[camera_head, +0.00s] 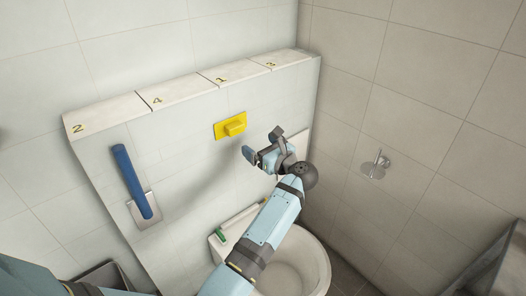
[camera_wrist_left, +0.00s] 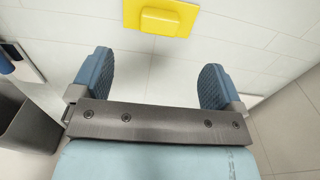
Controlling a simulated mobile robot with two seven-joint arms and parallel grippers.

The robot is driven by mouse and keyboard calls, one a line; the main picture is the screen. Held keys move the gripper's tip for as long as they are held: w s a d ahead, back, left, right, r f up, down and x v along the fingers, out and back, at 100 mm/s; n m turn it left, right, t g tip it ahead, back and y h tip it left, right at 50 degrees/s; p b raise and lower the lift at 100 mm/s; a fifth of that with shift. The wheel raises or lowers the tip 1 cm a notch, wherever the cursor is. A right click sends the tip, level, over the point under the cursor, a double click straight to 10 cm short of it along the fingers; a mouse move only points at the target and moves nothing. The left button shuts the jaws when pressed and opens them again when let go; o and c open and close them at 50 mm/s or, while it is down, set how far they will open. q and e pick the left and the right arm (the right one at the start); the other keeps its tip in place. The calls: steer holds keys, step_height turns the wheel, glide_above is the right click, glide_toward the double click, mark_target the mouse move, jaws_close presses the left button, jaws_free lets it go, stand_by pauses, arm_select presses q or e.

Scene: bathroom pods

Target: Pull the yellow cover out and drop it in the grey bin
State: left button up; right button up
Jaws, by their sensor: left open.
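The yellow cover (camera_head: 229,125) is a flat plate with a raised block-shaped knob, set on the pale wall panel. It also shows at the top edge of the left wrist view (camera_wrist_left: 182,20), partly cut off. My left gripper (camera_head: 262,144) is open and empty, just to the right of and below the cover in the head view. In the wrist view its two blue fingers stand wide apart with only wall between them, apart from the cover. A grey bin (camera_wrist_left: 28,122) stands at the left of the wrist view. My right gripper is not in view.
A blue handle (camera_head: 132,180) on a metal plate is at the panel's left. A ledge with numbered tiles (camera_head: 160,97) runs along the top. A white toilet (camera_head: 305,262) is below my left arm. A metal fixture (camera_head: 376,166) is on the right wall.

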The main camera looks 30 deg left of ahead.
mark_target(237, 127)
arm_select(q)
steer(key=x, duration=1.2)
steer(key=shift+w+a+r, duration=0.1)
steer(key=shift+w+a, duration=0.1)
steer(key=c, duration=1.3)
steer(key=shift+s+d, duration=0.3)
steer(key=shift+d, duration=0.35)
